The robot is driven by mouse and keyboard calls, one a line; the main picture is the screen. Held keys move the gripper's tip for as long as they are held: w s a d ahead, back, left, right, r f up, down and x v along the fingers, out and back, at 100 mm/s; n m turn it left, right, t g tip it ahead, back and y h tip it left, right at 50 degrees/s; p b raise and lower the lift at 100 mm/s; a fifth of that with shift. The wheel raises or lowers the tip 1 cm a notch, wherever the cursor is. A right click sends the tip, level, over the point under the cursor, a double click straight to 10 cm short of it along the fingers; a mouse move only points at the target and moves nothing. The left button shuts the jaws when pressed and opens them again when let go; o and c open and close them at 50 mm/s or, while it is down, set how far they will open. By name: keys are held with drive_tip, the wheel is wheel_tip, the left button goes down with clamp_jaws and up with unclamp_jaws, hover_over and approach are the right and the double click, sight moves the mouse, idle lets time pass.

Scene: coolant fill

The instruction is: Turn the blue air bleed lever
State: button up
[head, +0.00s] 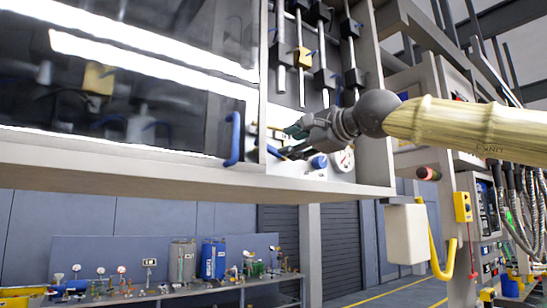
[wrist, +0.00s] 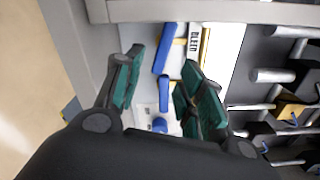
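My gripper (head: 296,131) reaches into the open cabinet bay. In the wrist view its two green-padded fingers (wrist: 165,84) are spread apart with nothing held. A long blue bar (wrist: 165,48) lies just beyond the fingertips, beside a white label reading BLEED (wrist: 194,40); it appears to be the air bleed lever. A shorter blue piece (wrist: 163,92) shows in the gap between the fingers; I cannot tell whether it belongs to the same lever. In the head view, part of a blue lever (head: 285,151) shows below the fingertips, partly hidden by the gripper.
A round blue knob (head: 319,161) and a pressure gauge (head: 343,159) sit right of the fingers, below my wrist. A blue door handle (head: 233,138) stands to the left. Vertical rods with dark clamps (head: 325,78) rise above. The cabinet's lower ledge (head: 330,187) runs below.

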sight(269, 147)
drive_tip(key=p+x, duration=0.2)
drive_tip(key=x, duration=0.5)
drive_tip(key=shift+w+r, duration=0.1)
drive_tip(key=shift+r, duration=0.05)
drive_tip(key=shift+w+a+p, duration=0.2)
drive_tip(key=shift+w+a, duration=0.15)
drive_tip(key=shift+a, duration=0.25)
drive_tip(key=shift+w+a+p, duration=0.15)
drive_tip(key=shift+w+a, duration=0.2)
drive_tip(key=shift+a, duration=0.2)
drive_tip(key=shift+s+a+r, duration=0.2)
drive_tip(key=shift+a, duration=0.1)
drive_tip(key=shift+d, duration=0.15)
drive_tip(key=shift+w+d, duration=0.1)
drive_tip(key=shift+d, duration=0.2)
drive_tip(key=shift+w+d+f, duration=0.1)
drive_tip(key=shift+w+f, duration=0.1)
drive_tip(key=shift+w, duration=0.15)
drive_tip(key=shift+s+a+r, duration=0.1)
drive_tip(key=shift+s+a, duration=0.1)
drive_tip(key=shift+a, duration=0.25)
drive_tip(key=c, duration=0.5)
drive_tip(key=shift+s, duration=0.1)
drive_tip(key=shift+c, duration=1.3)
drive_tip(key=shift+d, duration=0.1)
clamp_jaws()
